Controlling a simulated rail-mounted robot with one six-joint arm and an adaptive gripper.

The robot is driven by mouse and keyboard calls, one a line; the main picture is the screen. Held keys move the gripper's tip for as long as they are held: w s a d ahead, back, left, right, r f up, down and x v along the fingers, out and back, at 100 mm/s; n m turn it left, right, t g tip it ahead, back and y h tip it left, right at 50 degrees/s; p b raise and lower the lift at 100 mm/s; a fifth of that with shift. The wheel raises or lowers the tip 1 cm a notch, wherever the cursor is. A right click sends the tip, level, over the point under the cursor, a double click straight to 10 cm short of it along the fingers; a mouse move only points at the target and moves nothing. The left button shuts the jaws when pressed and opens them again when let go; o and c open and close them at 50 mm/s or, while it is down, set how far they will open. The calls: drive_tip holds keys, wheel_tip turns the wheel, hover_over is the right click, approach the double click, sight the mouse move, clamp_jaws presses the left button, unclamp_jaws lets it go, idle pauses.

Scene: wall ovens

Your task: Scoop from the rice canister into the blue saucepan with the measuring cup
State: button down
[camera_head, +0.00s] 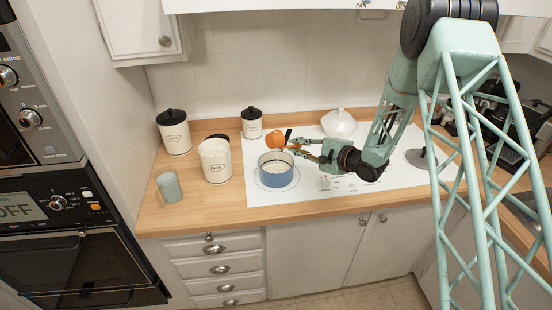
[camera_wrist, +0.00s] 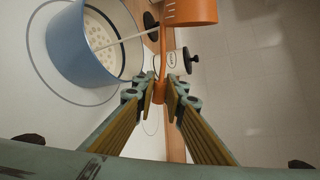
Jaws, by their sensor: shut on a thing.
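The orange measuring cup (camera_head: 276,139) is held above and behind the blue saucepan (camera_head: 275,180), near its far rim. My gripper (camera_head: 292,146) is shut on the cup's handle; in the wrist view the orange handle (camera_wrist: 163,60) runs between the fingertips (camera_wrist: 163,92), with the cup body (camera_wrist: 190,10) at the top edge. The cup's inside is hidden. The saucepan, also in the wrist view (camera_wrist: 62,52), holds pale speckled contents. The white rice canister (camera_head: 215,162) stands open left of the saucepan, full of white near its rim.
A dark lid (camera_head: 217,138) lies behind the rice canister. Two lidded canisters (camera_head: 174,133) (camera_head: 251,124) stand at the back. A grey-green cup (camera_head: 169,187) stands at the left front. A white lidded dish (camera_head: 339,124) is on the hob behind my gripper. Bare wooden counter (camera_head: 215,203) lies in front.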

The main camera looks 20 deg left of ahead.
idle(0.4)
drive_tip(key=b, duration=0.3)
drive_tip(key=shift+w+f+n, duration=0.1)
drive_tip(key=shift+f+n, duration=0.2)
drive_tip(key=shift+n, duration=0.1)
drive_tip(key=shift+n+t+h+b, duration=0.3)
drive_tip(key=shift+b, duration=0.4)
drive_tip(key=shift+d+n+b, duration=0.1)
drive_tip(key=shift+n+b, duration=0.2)
drive_tip(key=shift+b, duration=0.85)
drive_tip(key=shift+w+r+n+t+b, duration=0.1)
drive_tip(key=shift+r+n+t+b, duration=0.2)
drive_tip(key=shift+r+b, duration=0.15)
drive_tip(key=shift+r+n+b, duration=0.15)
drive_tip(key=shift+n+b, duration=0.15)
drive_tip(key=shift+b, duration=0.7)
drive_tip(key=shift+r+n+t+h+b, duration=0.45)
drive_tip(key=shift+r+n+b, duration=0.2)
drive_tip(key=shift+b, duration=1.25)
drive_tip(key=shift+r, duration=0.1)
